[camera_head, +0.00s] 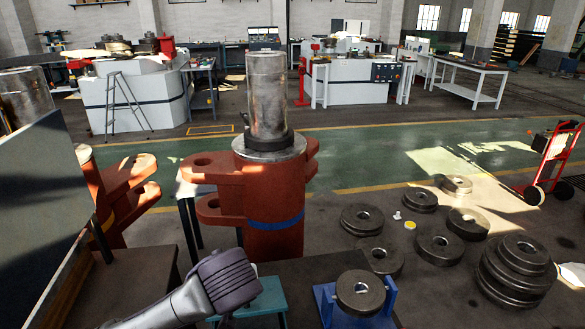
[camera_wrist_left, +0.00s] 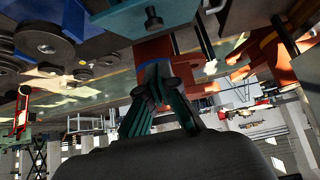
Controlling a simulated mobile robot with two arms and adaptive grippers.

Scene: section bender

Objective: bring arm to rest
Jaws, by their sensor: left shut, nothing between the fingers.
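My left arm (camera_head: 180,305) enters at the bottom of the head view and ends in a dark purple-grey wrist joint (camera_head: 228,277). It lies in front of the machine, and its fingers cannot be made out there. In the left wrist view, which is upside down, my left gripper (camera_wrist_left: 156,85) shows dark green fingers, close together and holding nothing. My right gripper is in neither view.
The section bender's orange-red body (camera_head: 273,215) with its steel roller (camera_head: 267,95) stands just beyond the arm. A blue stand (camera_head: 330,305) with a dark ring, and a teal stool (camera_head: 268,300), are near. Several dark rings (camera_head: 515,270) lie on the floor at right.

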